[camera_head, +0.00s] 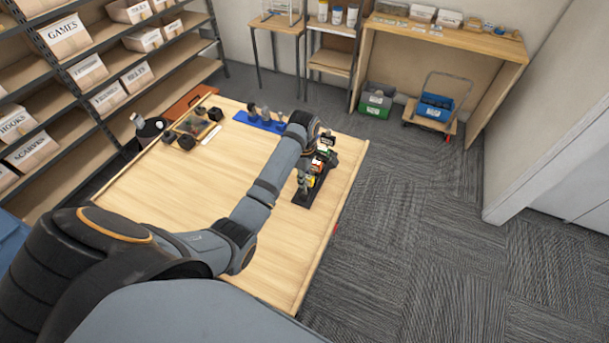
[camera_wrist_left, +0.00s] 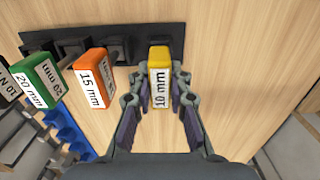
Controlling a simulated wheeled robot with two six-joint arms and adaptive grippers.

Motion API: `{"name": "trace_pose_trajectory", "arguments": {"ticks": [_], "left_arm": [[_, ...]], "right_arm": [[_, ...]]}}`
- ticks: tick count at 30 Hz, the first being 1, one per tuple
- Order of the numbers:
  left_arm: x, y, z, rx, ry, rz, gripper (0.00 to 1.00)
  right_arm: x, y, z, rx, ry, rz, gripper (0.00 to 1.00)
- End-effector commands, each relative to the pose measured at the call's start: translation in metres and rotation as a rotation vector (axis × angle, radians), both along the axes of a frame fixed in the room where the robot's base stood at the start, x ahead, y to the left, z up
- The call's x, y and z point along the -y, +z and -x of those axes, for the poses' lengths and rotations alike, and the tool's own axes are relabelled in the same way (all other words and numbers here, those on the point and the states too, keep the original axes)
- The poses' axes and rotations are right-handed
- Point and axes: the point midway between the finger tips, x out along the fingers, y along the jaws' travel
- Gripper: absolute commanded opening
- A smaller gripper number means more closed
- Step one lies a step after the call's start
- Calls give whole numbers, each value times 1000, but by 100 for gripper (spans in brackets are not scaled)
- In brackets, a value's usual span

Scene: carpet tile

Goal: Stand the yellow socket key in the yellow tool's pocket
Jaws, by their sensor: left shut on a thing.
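The yellow socket key (camera_wrist_left: 160,68), its handle marked 10 mm, is between the two fingers of my left gripper (camera_wrist_left: 158,98) in the left wrist view. The fingers are shut on it. It is at the right end of the black rack (camera_wrist_left: 203,40); its handle hides its lower end, so I cannot tell whether that is inside a pocket or above it. In the head view the black rack (camera_head: 312,192) lies near the table's right side, and my left gripper (camera_head: 304,183) is over its near end. My right gripper is not in view.
An orange handle (camera_wrist_left: 92,80) marked 15 mm and a green handle (camera_wrist_left: 42,80) marked 20 mm stand along the rack. A blue holder (camera_head: 258,121) with tools and a wooden tray (camera_head: 190,125) are farther back. The table's near middle (camera_head: 190,190) is clear.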

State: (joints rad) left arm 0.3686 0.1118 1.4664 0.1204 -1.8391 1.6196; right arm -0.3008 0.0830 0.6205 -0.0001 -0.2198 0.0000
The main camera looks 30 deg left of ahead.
Motion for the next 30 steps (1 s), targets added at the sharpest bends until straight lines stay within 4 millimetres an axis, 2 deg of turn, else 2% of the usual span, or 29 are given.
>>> {"name": "trace_pose_trajectory", "arguments": {"ticks": [6, 7, 12, 13, 21, 25, 30], "left_arm": [[0, 0, 0, 1, 0, 0, 0], [0, 0, 0, 0, 0, 0, 19], [0, 0, 0, 0, 0, 0, 42], [0, 0, 0, 0, 0, 0, 44], [0, -1, 0, -1, 0, 0, 44], [0, 4, -1, 3, 0, -1, 44], [0, 44, -1, 3, 0, -1, 44]], "right_arm": [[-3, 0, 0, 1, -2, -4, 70], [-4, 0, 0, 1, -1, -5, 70], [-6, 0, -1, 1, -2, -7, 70], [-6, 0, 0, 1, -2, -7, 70], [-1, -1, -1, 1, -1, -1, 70], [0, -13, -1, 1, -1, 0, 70], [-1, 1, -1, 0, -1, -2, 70]]}}
